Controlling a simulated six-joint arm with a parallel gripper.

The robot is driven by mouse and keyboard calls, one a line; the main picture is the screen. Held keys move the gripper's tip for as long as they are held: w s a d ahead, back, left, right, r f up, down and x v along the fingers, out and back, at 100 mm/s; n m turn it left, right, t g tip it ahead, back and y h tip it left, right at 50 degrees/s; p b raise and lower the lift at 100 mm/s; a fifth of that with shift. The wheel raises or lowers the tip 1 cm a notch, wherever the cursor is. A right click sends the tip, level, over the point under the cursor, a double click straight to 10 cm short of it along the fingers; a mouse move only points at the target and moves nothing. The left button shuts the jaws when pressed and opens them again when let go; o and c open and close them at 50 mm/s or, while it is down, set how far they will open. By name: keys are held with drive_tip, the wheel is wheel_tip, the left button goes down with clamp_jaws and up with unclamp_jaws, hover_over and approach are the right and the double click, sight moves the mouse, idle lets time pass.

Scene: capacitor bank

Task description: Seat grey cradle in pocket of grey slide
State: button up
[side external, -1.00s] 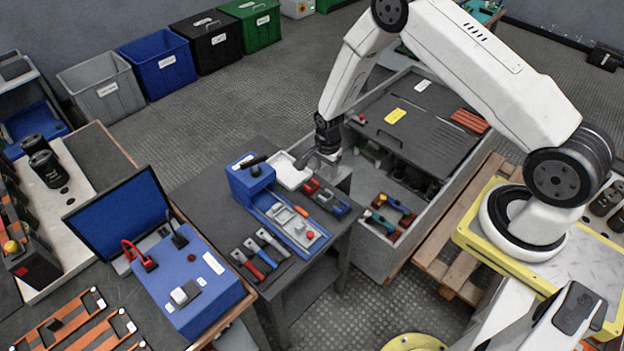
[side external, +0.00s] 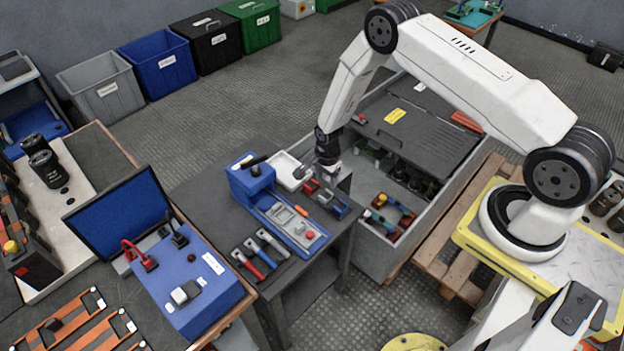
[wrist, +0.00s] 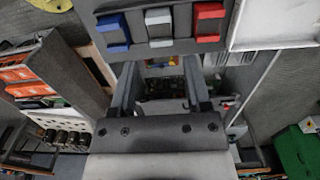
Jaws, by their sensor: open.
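A dark rack (wrist: 160,45) at the top of the wrist view holds a blue, a grey and a red piece in a row. The grey piece (wrist: 158,22), in the middle, looks like the grey cradle. My gripper (wrist: 160,72) is open, with nothing visible between its fingers. In the side view my gripper (side external: 328,167) points down just behind the rack's small coloured pieces. Three handled pieces, red, blue and grey, lie at the table's near-left side. The grey-handled one (side external: 272,242) may be the grey slide; its pocket is too small to make out.
A blue fixture (side external: 250,180) with a long bed stands left of the rack. A white tray (side external: 287,168) sits behind it, with a small grey shape at its edge. A grey crate (side external: 375,255) borders the table on the right.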

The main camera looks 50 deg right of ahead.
sight(326, 196)
drive_tip(key=shift+f, duration=3.35)
clamp_jaws()
drive_tip(key=shift+r, duration=0.2)
drive_tip(key=shift+r, duration=3.3)
